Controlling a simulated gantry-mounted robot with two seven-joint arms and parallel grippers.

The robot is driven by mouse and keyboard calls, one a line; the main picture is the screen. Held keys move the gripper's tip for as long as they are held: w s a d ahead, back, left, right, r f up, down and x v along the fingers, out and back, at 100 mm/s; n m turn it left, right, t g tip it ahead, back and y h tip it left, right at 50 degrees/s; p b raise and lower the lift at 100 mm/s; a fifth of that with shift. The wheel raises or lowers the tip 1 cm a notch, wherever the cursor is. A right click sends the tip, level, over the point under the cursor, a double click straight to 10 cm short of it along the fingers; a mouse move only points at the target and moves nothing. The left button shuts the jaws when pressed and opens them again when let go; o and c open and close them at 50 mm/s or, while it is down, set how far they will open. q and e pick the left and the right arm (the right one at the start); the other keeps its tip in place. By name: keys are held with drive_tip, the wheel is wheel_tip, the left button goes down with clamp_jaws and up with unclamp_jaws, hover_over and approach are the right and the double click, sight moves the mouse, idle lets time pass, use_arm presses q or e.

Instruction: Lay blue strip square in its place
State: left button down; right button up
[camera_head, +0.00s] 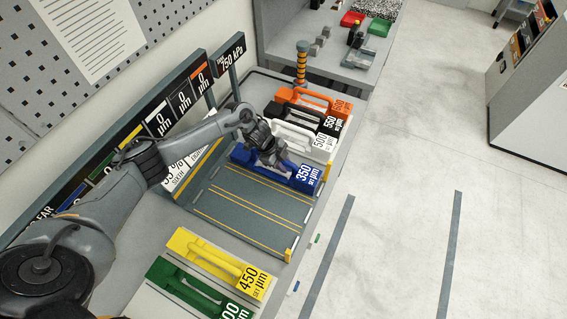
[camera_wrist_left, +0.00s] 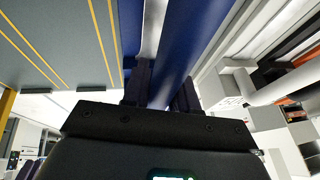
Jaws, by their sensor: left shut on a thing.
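The blue strip (camera_head: 305,177), with a white "350 set µm" label at its right end, is at the far edge of the grey plate with yellow lines (camera_head: 235,204). It runs roughly along those lines; I cannot tell whether it touches the plate. My left gripper (camera_head: 270,157) is over the strip's middle and shut on its handle. In the left wrist view the blue strip (camera_wrist_left: 185,40) passes between the two dark fingers (camera_wrist_left: 162,88), with the lined plate (camera_wrist_left: 50,45) to its left. My right gripper is in neither view.
White (camera_head: 305,146), black (camera_head: 315,122) and orange (camera_head: 320,100) strips lie just beyond the blue one. Yellow (camera_head: 218,262) and green (camera_head: 195,290) strips lie on the near side. A display board (camera_head: 130,135) stands along the left. The plate's near part is bare.

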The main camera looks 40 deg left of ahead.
use_arm(q)
drive_tip(key=shift+f, duration=0.2)
drive_tip(key=c, duration=0.8)
unclamp_jaws()
drive_tip(key=shift+f, duration=0.1)
drive_tip(key=v, duration=1.1)
drive_tip(key=shift+w, duration=0.1)
